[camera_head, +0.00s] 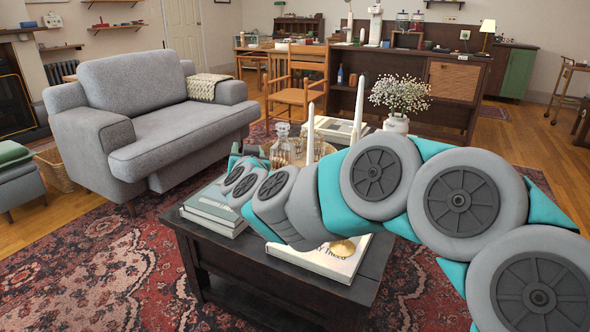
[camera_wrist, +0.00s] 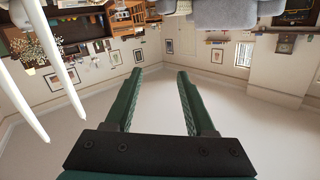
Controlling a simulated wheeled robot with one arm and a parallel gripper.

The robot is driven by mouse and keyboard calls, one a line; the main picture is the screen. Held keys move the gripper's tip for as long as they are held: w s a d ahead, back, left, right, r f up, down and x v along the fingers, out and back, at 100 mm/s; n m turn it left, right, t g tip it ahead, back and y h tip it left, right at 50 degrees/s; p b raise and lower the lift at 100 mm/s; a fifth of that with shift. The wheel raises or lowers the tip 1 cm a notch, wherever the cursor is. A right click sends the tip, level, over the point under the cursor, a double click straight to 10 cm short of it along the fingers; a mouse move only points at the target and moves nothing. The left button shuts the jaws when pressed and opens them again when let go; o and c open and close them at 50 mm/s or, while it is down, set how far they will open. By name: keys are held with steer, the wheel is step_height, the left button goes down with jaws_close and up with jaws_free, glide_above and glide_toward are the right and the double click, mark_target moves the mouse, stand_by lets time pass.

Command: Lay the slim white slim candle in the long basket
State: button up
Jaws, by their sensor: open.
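Two slim white candles stand upright on the dark coffee table, one (camera_head: 310,134) left of the other (camera_head: 358,106). In the wrist view two tall white candles show at the left edge, one (camera_wrist: 22,98) beside the other (camera_wrist: 56,62), outside the fingers. My gripper (camera_head: 248,150) is over the far left part of the table, left of the candles and partly hidden by my arm. Its dark green fingers (camera_wrist: 160,72) are open with nothing between them. A wicker basket (camera_head: 55,170) sits on the floor at left; I cannot tell whether it is the long basket.
The coffee table (camera_head: 225,252) holds a glass decanter (camera_head: 282,148), stacked books (camera_head: 215,205), a white book (camera_head: 322,262) and a vase of white flowers (camera_head: 396,125). A grey armchair (camera_head: 170,130) stands behind left. Rug (camera_head: 95,270) is clear at front left.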

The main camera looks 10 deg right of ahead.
steer(key=w+d+f+m+h, duration=0.2)
steer(key=d+m+h, duration=0.1)
steer(key=d+h, duration=0.2)
steer(key=m+g+h+b, duration=0.1)
steer(key=m+g+h, duration=0.1)
steer(key=h, duration=0.4)
glide_toward(309, 155)
steer(key=x, duration=0.9)
steer(key=shift+r, duration=0.15)
steer(key=shift+x, duration=0.95)
steer(key=shift+w+f, duration=0.1)
steer(key=shift+f, duration=0.1)
steer(key=shift+c, duration=0.2)
jaws_close()
